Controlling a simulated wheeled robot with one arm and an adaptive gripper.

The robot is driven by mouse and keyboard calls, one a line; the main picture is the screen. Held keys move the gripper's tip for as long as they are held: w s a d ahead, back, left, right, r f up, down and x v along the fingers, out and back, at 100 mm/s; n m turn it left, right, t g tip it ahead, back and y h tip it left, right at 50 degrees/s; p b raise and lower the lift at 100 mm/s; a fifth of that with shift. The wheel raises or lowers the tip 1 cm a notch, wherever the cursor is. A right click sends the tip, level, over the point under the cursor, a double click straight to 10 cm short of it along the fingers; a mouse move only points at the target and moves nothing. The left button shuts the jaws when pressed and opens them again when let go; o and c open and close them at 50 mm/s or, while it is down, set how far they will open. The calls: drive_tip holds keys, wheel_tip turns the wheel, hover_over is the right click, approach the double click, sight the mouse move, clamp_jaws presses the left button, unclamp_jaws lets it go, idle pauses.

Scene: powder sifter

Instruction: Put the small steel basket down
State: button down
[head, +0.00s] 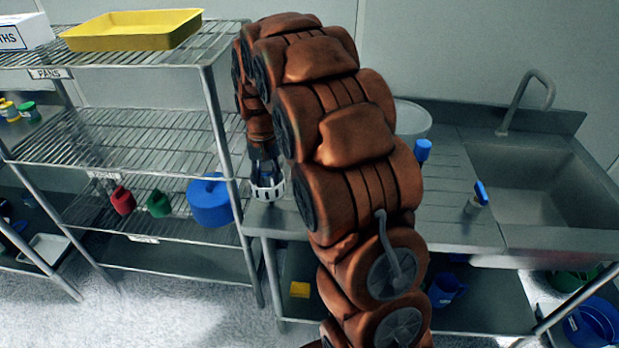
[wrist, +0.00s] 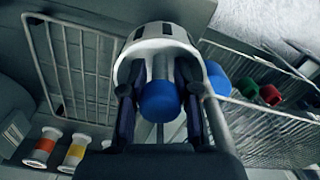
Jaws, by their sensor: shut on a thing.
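The small steel basket (head: 267,190) is pale and slotted, over the left end of the steel bench (head: 467,230) beside the shelf post. I cannot tell whether it touches the bench. My gripper (head: 264,160) points down at it and is shut on it. In the wrist view the basket (wrist: 165,42) is a pale slotted ring beyond the fingers of my gripper (wrist: 160,118). A round blue end on a grey stem (wrist: 158,102) shows between the fingers. I cannot tell whether it belongs to the basket. My arm hides part of the bench.
A wire rack (head: 130,145) stands close on the left, with a blue pot (head: 210,202) on a lower shelf. A sink (head: 535,185), two blue-topped items (head: 423,150) (head: 479,196) and a pale round container (head: 412,120) are to the right.

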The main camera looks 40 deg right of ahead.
drive_tip(key=s+d+m+b, duration=0.1)
drive_tip(key=d, duration=0.2)
drive_tip(key=s+d+m+b, duration=0.1)
drive_tip(key=s+d, duration=0.1)
drive_tip(key=s+d+m+b, duration=0.1)
drive_tip(key=d+m+b, duration=0.1)
drive_tip(key=d, duration=0.1)
drive_tip(key=shift+s+d+r, duration=0.2)
drive_tip(key=shift+s+d, duration=0.15)
drive_tip(key=shift+s, duration=0.05)
drive_tip(key=s+d+r+m+b, duration=0.2)
drive_tip(key=s+d+m+b, duration=0.2)
drive_tip(key=s+d, duration=0.3)
drive_tip(key=shift+m, duration=0.3)
drive_tip(key=w+p, duration=0.1)
drive_tip(key=w, duration=0.4)
drive_tip(key=w+f+p, duration=0.1)
drive_tip(key=w, duration=0.4)
drive_tip(key=w+p, duration=0.1)
drive_tip(key=w, duration=0.4)
drive_tip(key=shift+w+a+f+p, duration=0.2)
drive_tip(key=shift+a+f+p, duration=0.15)
drive_tip(key=shift+p, duration=0.05)
drive_tip(key=shift+w+f, duration=0.15)
wheel_tip(320, 180, down, 2)
drive_tip(key=shift+f+p, duration=0.1)
drive_tip(key=shift+p, duration=0.45)
drive_tip(key=shift+f, duration=0.55)
drive_tip(key=shift+f, duration=0.2)
